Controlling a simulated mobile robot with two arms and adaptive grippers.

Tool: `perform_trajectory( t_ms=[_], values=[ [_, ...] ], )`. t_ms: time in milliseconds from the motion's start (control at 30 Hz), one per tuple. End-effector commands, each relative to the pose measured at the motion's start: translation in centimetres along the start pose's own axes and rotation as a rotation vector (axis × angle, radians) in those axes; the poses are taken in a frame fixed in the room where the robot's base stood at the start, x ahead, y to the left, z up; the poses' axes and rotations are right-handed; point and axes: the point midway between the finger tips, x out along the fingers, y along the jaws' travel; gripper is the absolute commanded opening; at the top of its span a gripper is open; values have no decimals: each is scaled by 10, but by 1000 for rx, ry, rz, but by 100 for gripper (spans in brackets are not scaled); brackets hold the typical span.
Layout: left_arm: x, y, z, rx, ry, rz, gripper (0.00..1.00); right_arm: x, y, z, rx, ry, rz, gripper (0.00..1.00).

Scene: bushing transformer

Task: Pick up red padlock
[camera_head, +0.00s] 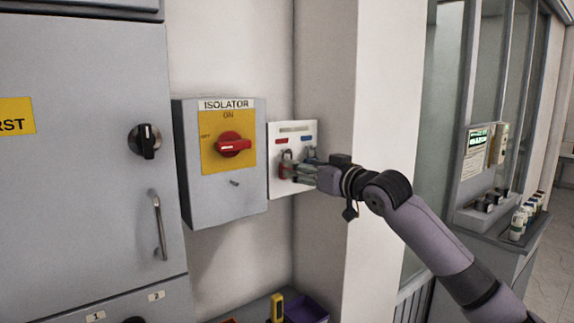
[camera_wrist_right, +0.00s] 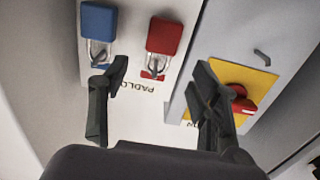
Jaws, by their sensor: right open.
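The red padlock (camera_head: 284,169) hangs on a white padlock board (camera_head: 283,134) to the right of the isolator box. In the right wrist view, the red padlock (camera_wrist_right: 163,36) shows upside down beside a blue padlock (camera_wrist_right: 98,22), each with its metal shackle on a hook. My right gripper (camera_head: 295,172) reaches in from the right in front of the board, close to the red padlock. In the right wrist view, my right gripper (camera_wrist_right: 157,72) is open, its two fingers apart, with the red padlock ahead between and beyond the fingertips. My left gripper is not in view.
The grey isolator box (camera_head: 222,200) with a red rotary switch (camera_head: 233,146) stands close left of the board. A grey cabinet (camera_head: 80,200) with a handle fills the left. A yellow tool (camera_head: 277,308) and purple bin (camera_head: 305,309) lie below.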

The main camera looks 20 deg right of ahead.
Motion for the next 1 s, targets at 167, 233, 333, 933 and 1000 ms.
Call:
perform_trajectory(
  t_ms=[167,233,333,933,1000],
  values=[
    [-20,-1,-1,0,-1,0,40,24,1,-7,3,-3,0,57],
    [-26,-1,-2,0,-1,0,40,34,1,-6,2,-3,0,57],
    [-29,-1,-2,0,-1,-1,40,45,1,-4,2,-2,0,57],
    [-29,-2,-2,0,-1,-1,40,50,1,-1,1,-1,-1,37],
    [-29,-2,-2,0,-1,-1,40,50,1,-1,1,-1,0,33]
  ],
)
